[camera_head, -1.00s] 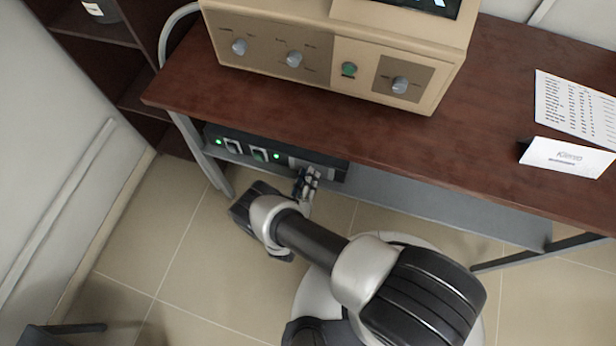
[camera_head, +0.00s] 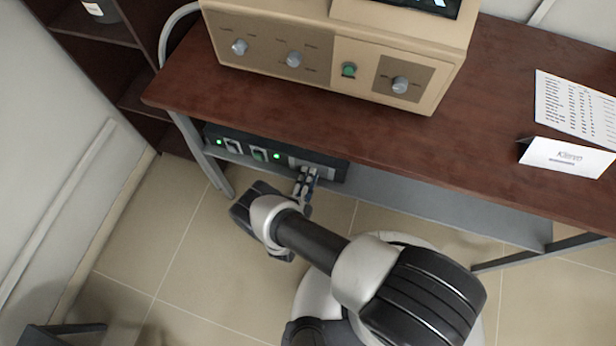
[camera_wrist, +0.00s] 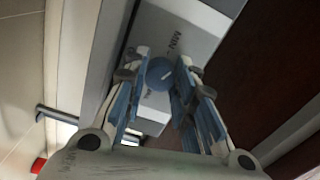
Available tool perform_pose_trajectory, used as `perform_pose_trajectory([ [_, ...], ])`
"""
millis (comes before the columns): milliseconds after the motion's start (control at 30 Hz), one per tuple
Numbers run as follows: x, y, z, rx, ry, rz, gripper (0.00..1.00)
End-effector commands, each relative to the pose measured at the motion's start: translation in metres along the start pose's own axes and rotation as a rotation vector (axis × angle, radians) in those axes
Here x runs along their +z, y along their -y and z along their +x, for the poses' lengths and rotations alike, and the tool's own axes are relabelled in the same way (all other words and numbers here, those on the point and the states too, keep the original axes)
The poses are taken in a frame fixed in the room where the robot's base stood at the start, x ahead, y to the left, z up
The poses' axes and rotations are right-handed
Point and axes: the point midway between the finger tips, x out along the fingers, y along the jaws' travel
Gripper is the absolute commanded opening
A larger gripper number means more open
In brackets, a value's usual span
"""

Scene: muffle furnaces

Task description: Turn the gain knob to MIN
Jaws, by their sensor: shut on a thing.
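The gain knob (camera_wrist: 160,74) is a round blue-grey knob with a white pointer line, on a light grey panel (camera_wrist: 180,18) in the wrist view. The line slants toward the upper right of that picture. The printed word MIN (camera_wrist: 175,42) is just above the knob and slightly right. My gripper (camera_wrist: 163,68) has its two blue-padded fingers on either side of the knob and is shut on it. In the head view my gripper (camera_head: 306,178) is at the right part of the black control box (camera_head: 318,160) under the table; the knob is hidden there.
The control box has lit green lamps and switches (camera_head: 260,154) to the left of my gripper. The wooden tabletop (camera_head: 480,130) overhangs it, carrying a beige instrument (camera_head: 312,83) and a white card (camera_head: 567,157). A grey table leg (camera_head: 200,150) stands left. Floor in front is open.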

Motion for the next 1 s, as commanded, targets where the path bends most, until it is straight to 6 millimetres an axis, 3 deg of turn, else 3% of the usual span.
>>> perform_pose_trajectory([
  [500,0.0005,-0.0002,-0.0001,0.000,0.001,-0.349,0.01],
  [1000,0.0006,-0.0003,-0.0001,0.000,0.002,-0.419,0.01],
])
